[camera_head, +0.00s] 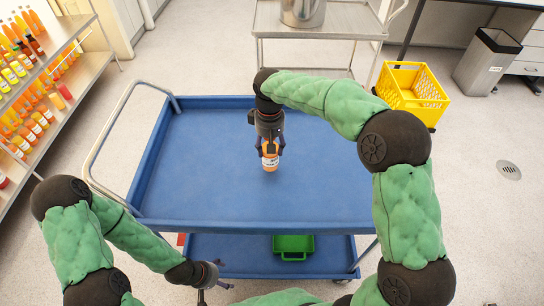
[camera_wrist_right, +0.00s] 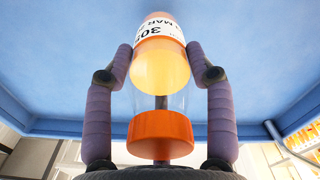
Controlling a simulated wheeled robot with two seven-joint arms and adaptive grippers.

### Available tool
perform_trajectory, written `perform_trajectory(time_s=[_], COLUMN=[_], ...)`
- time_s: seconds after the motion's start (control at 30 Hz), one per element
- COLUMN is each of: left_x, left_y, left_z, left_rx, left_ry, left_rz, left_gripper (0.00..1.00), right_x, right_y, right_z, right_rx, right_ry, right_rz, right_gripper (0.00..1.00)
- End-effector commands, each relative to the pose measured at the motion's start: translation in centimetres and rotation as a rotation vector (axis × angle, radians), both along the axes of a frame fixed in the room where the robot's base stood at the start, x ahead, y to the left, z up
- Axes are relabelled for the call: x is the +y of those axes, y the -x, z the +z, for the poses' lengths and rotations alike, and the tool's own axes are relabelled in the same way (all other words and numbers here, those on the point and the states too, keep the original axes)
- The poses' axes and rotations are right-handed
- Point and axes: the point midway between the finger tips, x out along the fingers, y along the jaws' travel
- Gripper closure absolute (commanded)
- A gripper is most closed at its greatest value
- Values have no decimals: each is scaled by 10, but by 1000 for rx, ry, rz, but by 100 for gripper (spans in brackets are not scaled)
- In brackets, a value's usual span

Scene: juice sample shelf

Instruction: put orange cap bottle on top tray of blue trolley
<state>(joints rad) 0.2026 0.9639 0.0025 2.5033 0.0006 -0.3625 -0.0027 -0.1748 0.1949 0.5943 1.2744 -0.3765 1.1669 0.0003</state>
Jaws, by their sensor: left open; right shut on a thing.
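The orange cap bottle (camera_head: 270,158) is between the fingers of my right gripper (camera_head: 270,147), over the middle of the blue trolley's top tray (camera_head: 320,185). In the right wrist view the bottle (camera_wrist_right: 160,70) shows a white label, yellow-orange contents and an orange cap, with the purple fingers shut on its two sides. The blue tray (camera_wrist_right: 60,60) fills the view behind it. I cannot tell whether the bottle touches the tray. My left gripper (camera_head: 220,274) is open and empty, low in front of the trolley's near edge.
A shelf (camera_head: 85,75) with several juice bottles stands at the left. A metal cart (camera_head: 330,24) with a pot (camera_head: 302,12) is behind the trolley. A yellow crate (camera_head: 412,88) and a grey bin (camera_head: 487,62) stand at right. A green tray (camera_head: 293,246) sits on the lower shelf.

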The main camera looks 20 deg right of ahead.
Motion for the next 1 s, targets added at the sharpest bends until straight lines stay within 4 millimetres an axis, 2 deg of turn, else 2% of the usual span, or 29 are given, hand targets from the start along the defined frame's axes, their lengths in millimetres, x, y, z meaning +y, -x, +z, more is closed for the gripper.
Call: perform_trajectory(time_s=[0.13, 0.3, 0.7, 0.73, 0.8, 1.0], left_x=[0, 0, 0, 0, 0, 0], left_y=[0, 0, 0, 0, 0, 0], left_z=[-7, -16, -15, -15, -15, -15], left_rx=[0, 0, 0, 0, 0, 0], left_ry=[0, 0, 0, 0, 0, 0], left_rz=[0, 0, 0, 0, 0, 0], left_gripper=[21, 21, 21, 21, 21, 21], right_x=[-7, -6, -5, -5, -5, -5], right_y=[6, 5, 5, 5, 5, 5], right_z=[-12, -37, -41, -41, -41, -41], right_rx=[-1, 0, 0, 0, 1, 0], right_ry=[0, -1, 0, -1, -1, -1], right_rz=[-1, -1, -1, 0, 0, 0], right_gripper=[89, 89, 89, 39, 21, 21])
